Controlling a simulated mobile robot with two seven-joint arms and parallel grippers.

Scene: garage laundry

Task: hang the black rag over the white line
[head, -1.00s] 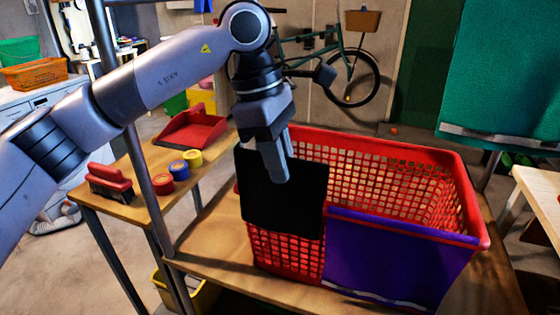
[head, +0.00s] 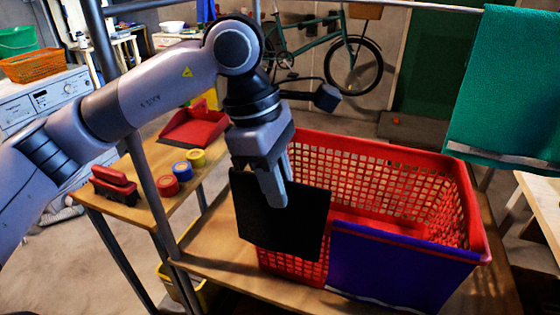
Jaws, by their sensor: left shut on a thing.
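The black rag (head: 285,232) hangs flat from my left gripper (head: 276,190), which is shut on its upper part. The rag is in front of the near left corner of the red basket (head: 455,205) and hides part of its mesh wall. I cannot tell whether it touches the basket. A thin pale line or rail (head: 435,8) runs along the top of the view, level with the top of a hanging teal towel (head: 510,85). I cannot tell for sure that it is the white line. My right gripper is not in view.
A purple cloth (head: 395,265) hangs over the basket's near rim. The basket stands on a wooden shelf (head: 215,250). A grey upright post (head: 150,185) stands at left, near a bench with a red dustpan (head: 195,128), a red brush (head: 115,185) and tape rolls (head: 181,170).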

